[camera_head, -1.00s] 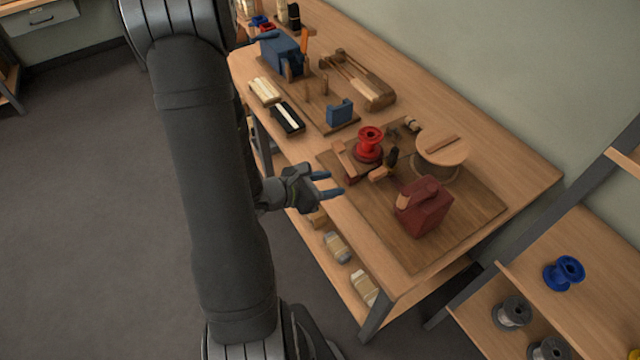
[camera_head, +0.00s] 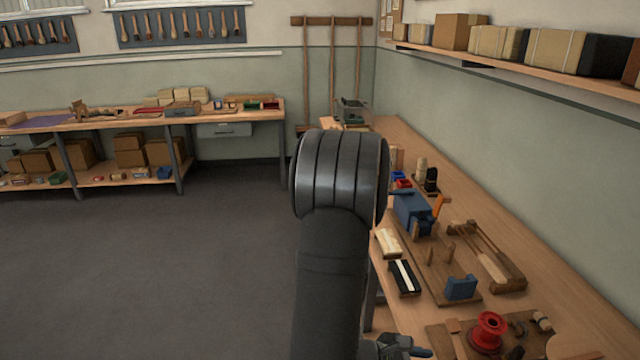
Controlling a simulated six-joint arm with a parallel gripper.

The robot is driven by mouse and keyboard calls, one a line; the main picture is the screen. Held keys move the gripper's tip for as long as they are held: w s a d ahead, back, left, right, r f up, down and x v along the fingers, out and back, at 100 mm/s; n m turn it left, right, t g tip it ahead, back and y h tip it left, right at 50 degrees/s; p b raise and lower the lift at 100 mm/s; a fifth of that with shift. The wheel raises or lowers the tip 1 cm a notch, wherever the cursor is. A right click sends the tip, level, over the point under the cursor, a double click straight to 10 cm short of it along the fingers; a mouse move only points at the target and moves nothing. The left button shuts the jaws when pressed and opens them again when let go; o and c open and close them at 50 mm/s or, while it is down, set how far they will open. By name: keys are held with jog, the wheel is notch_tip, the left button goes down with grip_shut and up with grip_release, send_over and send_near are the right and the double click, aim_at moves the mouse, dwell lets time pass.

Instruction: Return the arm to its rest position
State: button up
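My arm (camera_head: 335,270) rises from the bottom of the head view, its rounded joint in front of the far end of the right workbench. My gripper (camera_head: 415,351) shows only in part at the bottom edge, just right of my arm and beside the bench's near side. The frame's lower edge cuts it off, so its finger gap cannot be made out. No held object shows at its visible part.
The right workbench (camera_head: 545,265) carries a blue vise-like tool (camera_head: 412,212), a blue block (camera_head: 461,288), a black-and-white brush-like piece (camera_head: 403,277) and a red spool (camera_head: 488,332). A wall shelf (camera_head: 500,65) holds boxes. The floor (camera_head: 150,270) at left is clear.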

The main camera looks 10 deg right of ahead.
jog(key=x, duration=1.7)
jog(key=shift+d, duration=0.1)
jog(key=v, duration=1.7)
jog(key=x, duration=1.7)
jog(key=shift+s+d, duration=0.1)
jog(key=shift+d, duration=0.1)
notch_tip(320, 180, up, 3)
jog(key=shift+a+r, duration=0.1)
jog(key=shift+r, duration=0.05)
jog(key=v, duration=1.7)
jog(key=shift+a, duration=0.1)
